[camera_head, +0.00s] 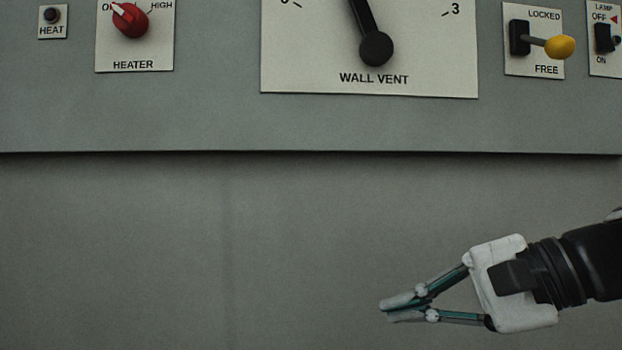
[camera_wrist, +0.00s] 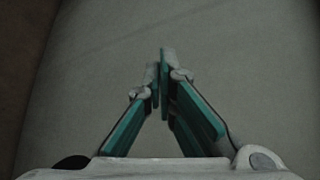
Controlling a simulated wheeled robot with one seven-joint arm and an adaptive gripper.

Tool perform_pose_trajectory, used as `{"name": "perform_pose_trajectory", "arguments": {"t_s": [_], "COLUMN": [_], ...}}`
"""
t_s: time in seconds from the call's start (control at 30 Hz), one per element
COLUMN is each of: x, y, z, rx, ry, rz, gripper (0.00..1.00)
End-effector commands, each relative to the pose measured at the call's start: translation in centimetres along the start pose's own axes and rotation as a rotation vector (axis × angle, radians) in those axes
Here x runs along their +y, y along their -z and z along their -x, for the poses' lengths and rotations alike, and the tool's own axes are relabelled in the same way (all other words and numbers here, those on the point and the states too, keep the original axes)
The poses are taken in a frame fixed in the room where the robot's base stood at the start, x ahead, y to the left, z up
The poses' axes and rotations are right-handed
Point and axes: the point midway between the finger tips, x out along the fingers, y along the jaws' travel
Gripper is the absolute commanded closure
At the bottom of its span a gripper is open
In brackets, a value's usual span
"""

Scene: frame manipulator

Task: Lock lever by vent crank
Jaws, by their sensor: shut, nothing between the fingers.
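The lock lever (camera_head: 559,47) has a yellow knob on a short stem from a black slot, on a plate marked LOCKED at top and FREE at bottom. It stands at mid-height, pointing out to the right. The WALL VENT plate (camera_head: 300,70) is left of it, with a black crank (camera_head: 376,48) whose hub shows; the crank's upper part is cut off by the frame's top. My gripper (camera_head: 386,309) is shut and empty, well below the panel, pointing left. In the wrist view my gripper's fingertips (camera_wrist: 159,75) meet before a bare grey surface.
A red HEATER knob (camera_head: 130,20) and a HEAT button (camera_head: 52,15) are at the panel's upper left. A LAMP switch (camera_head: 604,39) is at the right edge, close beside the lever plate. The grey wall (camera_head: 200,240) below the panel's lower edge is clear.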

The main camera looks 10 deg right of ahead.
Motion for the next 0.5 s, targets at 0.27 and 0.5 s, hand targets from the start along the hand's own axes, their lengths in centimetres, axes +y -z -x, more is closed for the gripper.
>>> {"name": "perform_pose_trajectory", "arguments": {"t_s": [0.27,0.5], "x": [-9.4,-13.5], "y": [7.4,12.3], "z": [8.9,21.3], "rx": [-0.001,0.014], "ry": [0.541,0.995], "rz": [-0.282,-0.34], "gripper": [1.0,1.0]}}
